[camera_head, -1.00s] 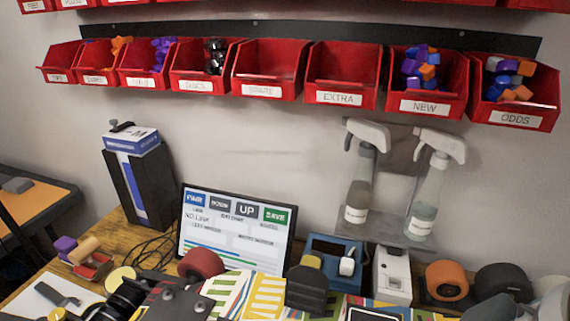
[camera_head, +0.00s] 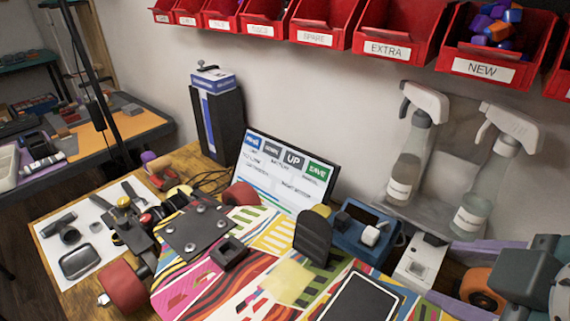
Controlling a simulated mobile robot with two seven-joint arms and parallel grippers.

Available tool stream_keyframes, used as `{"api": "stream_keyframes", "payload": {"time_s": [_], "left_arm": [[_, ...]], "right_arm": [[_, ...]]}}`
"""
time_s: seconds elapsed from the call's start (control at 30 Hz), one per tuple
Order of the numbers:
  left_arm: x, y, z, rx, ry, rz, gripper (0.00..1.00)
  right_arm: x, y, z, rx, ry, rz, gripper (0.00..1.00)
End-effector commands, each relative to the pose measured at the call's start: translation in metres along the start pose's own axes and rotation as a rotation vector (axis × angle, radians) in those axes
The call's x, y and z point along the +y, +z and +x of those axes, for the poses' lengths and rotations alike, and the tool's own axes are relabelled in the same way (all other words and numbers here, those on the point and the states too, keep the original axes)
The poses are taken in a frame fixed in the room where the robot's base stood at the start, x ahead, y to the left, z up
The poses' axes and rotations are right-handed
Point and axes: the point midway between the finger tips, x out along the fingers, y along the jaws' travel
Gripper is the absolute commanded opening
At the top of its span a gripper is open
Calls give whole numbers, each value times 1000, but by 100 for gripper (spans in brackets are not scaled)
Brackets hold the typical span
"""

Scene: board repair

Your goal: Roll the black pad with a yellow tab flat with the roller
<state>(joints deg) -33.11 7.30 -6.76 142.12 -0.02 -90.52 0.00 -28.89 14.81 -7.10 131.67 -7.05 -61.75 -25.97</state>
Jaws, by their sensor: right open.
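A black rounded pad (camera_head: 312,240) with a yellow tab (camera_head: 321,210) at its top stands tilted up on the colourful striped board (camera_head: 215,285). I cannot tell how much of its lower edge touches the board. A small tool with a wooden cylinder (camera_head: 157,165), a purple end and a red part lies at the table's back left; it may be the roller, but it is too small to be sure. My left gripper is not in view.
A black plate and red wheels (camera_head: 122,285) are at the board's left end. A black rectangle (camera_head: 362,300) and a pale yellow sheet (camera_head: 287,281) lie on the board. A screen (camera_head: 285,170), blue box (camera_head: 365,228) and spray bottles (camera_head: 410,160) stand behind.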

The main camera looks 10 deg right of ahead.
Motion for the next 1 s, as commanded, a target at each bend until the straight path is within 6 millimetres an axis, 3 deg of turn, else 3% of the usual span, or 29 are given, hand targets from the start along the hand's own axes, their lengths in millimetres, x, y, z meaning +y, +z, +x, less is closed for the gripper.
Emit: {"api": "stream_keyframes", "payload": {"time_s": [0.03, 0.17, 0.3, 0.5, 0.6, 0.8, 1.0], "left_arm": [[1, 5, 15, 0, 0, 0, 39], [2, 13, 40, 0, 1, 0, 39], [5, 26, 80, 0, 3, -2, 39], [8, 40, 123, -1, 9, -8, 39], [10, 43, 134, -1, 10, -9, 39], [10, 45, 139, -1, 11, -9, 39], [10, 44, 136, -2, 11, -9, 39]], "right_arm": [[4, 1, 17, 37, 49, -99, 60], [24, -10, 49, 152, 218, -442, 60], [38, -30, 81, 290, 504, -995, 60], [23, -49, 95, 434, 948, -1751, 60], [10, -49, 95, 479, 1112, -1980, 60], [-1, -50, 91, 518, 1258, -2152, 60], [-1, -74, 99, 518, 1268, -2152, 60]]}}
